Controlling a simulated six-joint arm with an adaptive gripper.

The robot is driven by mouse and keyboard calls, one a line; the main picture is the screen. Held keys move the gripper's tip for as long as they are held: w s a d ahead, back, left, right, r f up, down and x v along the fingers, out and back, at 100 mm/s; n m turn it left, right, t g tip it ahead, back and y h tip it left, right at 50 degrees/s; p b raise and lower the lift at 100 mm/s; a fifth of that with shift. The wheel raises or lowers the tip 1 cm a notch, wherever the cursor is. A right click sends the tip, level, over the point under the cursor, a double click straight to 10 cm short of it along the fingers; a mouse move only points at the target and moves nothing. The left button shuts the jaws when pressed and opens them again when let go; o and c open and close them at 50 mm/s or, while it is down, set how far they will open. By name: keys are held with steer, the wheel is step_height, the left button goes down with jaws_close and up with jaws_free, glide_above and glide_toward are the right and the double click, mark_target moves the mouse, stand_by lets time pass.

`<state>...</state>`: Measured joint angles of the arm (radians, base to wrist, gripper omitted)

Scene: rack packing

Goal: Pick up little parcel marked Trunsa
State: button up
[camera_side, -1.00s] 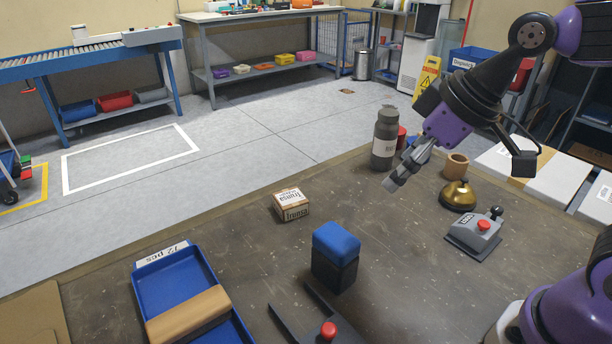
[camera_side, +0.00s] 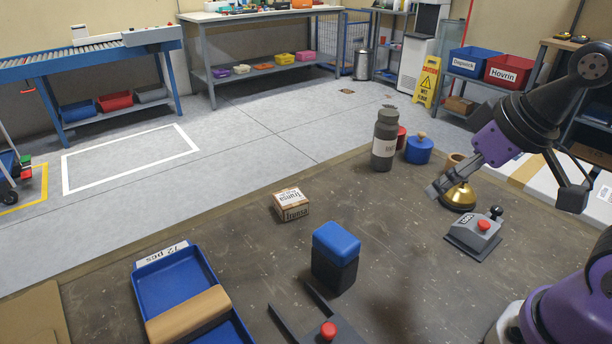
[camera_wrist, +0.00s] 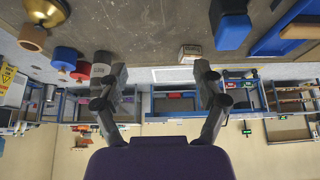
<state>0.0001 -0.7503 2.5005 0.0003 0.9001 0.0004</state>
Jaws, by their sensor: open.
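The little parcel marked Trunsa (camera_side: 291,206) is a small tan and white box on the dark table in the side view, left of the middle. In the wrist view it shows as a small pale box (camera_wrist: 190,53) near the table's far edge. My gripper (camera_side: 433,192) is open and empty above the right part of the table, beside the brass bell, well to the right of the parcel. In the wrist view my gripper's two fingers (camera_wrist: 155,85) are spread apart with nothing held between them.
A blue-topped dark box (camera_side: 336,258) stands in front of the parcel. A blue tray (camera_side: 160,283) lies at left. A grey bottle (camera_side: 385,140), a blue lidded pot (camera_side: 419,150), a brass bell (camera_side: 459,196) and a red-button box (camera_side: 475,236) stand right. The table around the parcel is clear.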

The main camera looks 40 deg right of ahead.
steer(key=o, duration=0.3)
steer(key=shift+o, duration=0.2)
steer(key=m+g, duration=0.2)
glide_above(291, 198)
steer(key=s, duration=0.2)
steer(key=shift+h, duration=0.3)
steer(key=f, duration=1)
steer(key=shift+w+a+f, duration=0.1)
steer(key=shift+a+f, duration=0.2)
steer(key=shift+f, duration=0.05)
steer(key=shift+x, duration=2.85)
